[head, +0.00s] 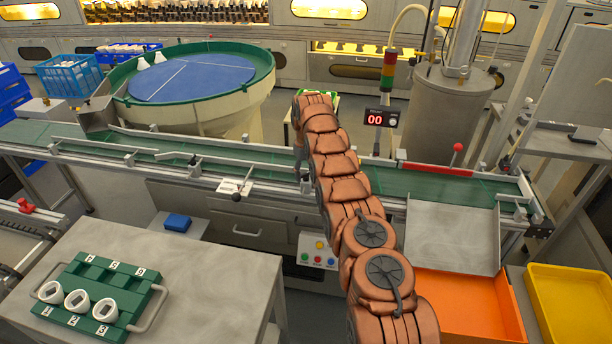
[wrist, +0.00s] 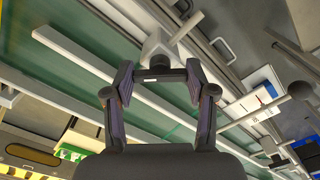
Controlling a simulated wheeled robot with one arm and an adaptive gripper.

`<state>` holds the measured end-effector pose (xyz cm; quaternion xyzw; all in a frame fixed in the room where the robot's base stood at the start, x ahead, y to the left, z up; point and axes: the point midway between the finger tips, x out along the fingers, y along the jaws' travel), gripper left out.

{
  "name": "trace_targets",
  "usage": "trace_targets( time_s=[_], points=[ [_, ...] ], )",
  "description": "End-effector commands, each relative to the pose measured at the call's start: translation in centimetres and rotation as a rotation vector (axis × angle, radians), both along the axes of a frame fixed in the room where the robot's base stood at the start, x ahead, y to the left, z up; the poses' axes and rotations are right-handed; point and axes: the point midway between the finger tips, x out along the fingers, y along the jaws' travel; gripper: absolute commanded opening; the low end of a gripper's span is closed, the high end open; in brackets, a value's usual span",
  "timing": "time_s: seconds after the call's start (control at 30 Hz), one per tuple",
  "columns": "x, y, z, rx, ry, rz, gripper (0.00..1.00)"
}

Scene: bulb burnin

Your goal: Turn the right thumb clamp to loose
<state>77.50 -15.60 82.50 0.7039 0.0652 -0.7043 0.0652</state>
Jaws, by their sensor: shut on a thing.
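In the wrist view my gripper (wrist: 159,84) has its two dark fingers on either side of a dark crossbar (wrist: 160,74). It is shut on this bar, which seems to be the thumb clamp's handle. A pale grey clamp block (wrist: 158,46) with a short rod sits just beyond the bar, beside the conveyor rail. Whether the clamp is tight or loose cannot be told. In the head view my arm hides most of the gripper and this clamp.
The green conveyor (head: 420,184) runs across, with metal guide rails (wrist: 100,75) close to my gripper. A white plate (head: 232,186) is mounted on the front side. A red-knobbed lever (head: 457,148) stands at right. A table with a green bulb tray (head: 97,270) is at front left.

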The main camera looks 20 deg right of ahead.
Motion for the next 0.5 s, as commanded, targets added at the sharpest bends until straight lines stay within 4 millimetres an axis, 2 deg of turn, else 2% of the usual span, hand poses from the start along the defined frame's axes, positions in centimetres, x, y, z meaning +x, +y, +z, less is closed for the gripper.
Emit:
trace_targets(
  time_s=[0.5],
  points=[
    [0.11, -0.05, 0.22, -0.002, -0.004, 0.48, 0.21]
  ],
)
